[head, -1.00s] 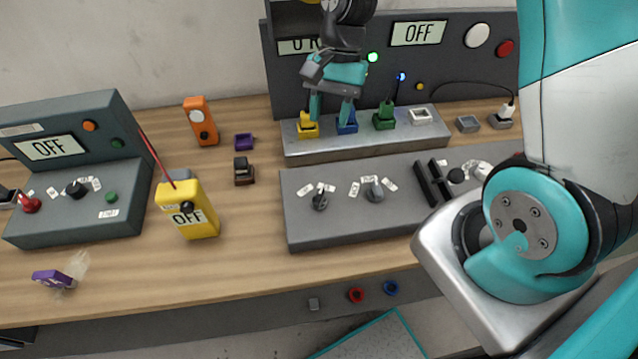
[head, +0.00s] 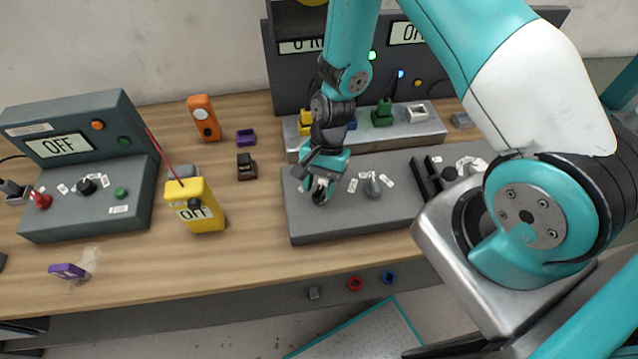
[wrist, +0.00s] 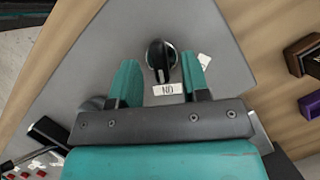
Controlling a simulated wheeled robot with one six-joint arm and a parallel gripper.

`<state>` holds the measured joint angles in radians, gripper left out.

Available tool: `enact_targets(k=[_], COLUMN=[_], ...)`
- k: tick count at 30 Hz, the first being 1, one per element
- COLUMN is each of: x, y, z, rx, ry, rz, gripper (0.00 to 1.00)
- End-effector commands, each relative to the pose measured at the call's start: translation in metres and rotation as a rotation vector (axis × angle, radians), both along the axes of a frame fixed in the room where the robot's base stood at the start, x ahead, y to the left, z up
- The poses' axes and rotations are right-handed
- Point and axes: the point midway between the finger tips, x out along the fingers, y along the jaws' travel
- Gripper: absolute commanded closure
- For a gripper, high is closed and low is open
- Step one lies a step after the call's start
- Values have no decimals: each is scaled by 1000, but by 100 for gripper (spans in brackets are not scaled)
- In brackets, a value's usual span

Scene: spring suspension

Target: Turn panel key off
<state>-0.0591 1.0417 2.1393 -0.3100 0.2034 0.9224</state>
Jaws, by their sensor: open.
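The key switch (wrist: 160,56) is a dark round knob with a raised grip on the grey sloped panel (head: 300,222). In the wrist view a white label (wrist: 167,89), which seems to read ON upside down, lies by it, and another label sits to its right. My gripper (wrist: 158,68) is open, with one teal finger on either side of the knob. I cannot tell whether the fingers touch it. In the head view my gripper (head: 321,190) hangs over the panel's left knob and mostly hides it.
Behind is a metal block (head: 395,138) with coloured plugs.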

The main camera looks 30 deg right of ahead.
Motion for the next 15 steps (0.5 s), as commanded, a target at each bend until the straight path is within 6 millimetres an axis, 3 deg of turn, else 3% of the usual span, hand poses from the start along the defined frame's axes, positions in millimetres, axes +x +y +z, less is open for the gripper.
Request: enact_targets(k=[13,15], x=[-3,-3], y=[3,3], z=[-11,-11], rx=[0,0], ry=[0,0], rz=[0,0], gripper=[57,74])
